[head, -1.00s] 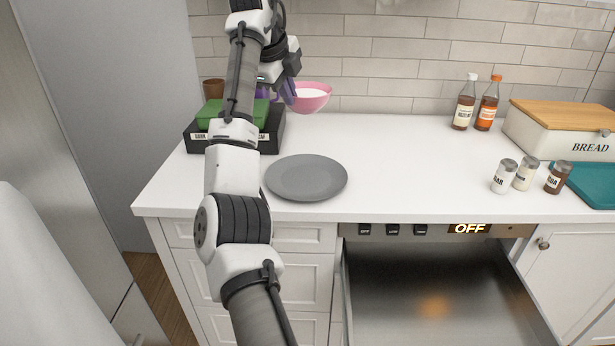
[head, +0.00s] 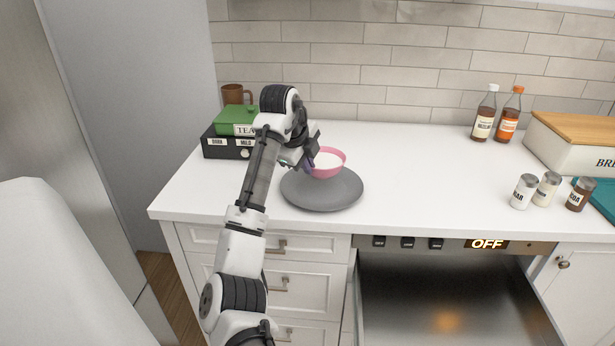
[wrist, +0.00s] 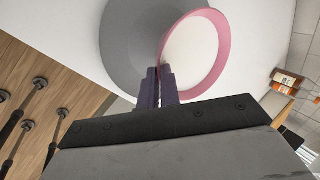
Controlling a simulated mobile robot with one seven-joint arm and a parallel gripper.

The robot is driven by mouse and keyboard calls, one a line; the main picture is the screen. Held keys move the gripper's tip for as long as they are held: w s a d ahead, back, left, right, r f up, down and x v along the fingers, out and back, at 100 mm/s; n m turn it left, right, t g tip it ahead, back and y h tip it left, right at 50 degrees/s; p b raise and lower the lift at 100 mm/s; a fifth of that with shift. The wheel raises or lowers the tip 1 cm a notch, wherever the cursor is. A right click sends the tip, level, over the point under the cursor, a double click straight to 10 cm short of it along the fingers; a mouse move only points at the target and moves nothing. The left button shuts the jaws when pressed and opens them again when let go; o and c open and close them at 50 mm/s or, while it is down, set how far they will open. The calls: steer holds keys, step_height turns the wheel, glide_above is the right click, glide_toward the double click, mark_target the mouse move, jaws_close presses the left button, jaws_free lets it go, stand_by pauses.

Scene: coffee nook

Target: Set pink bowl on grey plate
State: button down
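The pink bowl (head: 329,163), white inside, is at the far part of the grey plate (head: 322,194) in the head view. It looks upright. I cannot tell whether it touches the plate or hangs just above it. In the wrist view the bowl (wrist: 222,45) overlaps the right part of the plate (wrist: 130,40). My gripper (head: 309,165) is at the bowl's left side. In the wrist view its purple fingers (wrist: 160,82) are close together on the bowl's near rim, one on each side of the wall.
A black box (head: 226,144) with a green tea box (head: 236,120) and a brown mug (head: 237,93) stands at the back left. Bottles, small jars (head: 548,188) and a bread box (head: 570,148) are on the right. An open drawer (head: 440,300) juts out below. The middle counter is clear.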

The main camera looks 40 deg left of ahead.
steer(key=shift+f+p, duration=0.45)
steer(key=shift+f, duration=1.65)
steer(key=c, duration=1.6)
jaws_free()
steer(key=shift+f, duration=0.15)
steer(key=b+v, duration=0.2)
steer(key=v, duration=1)
steer(key=shift+d, duration=0.1)
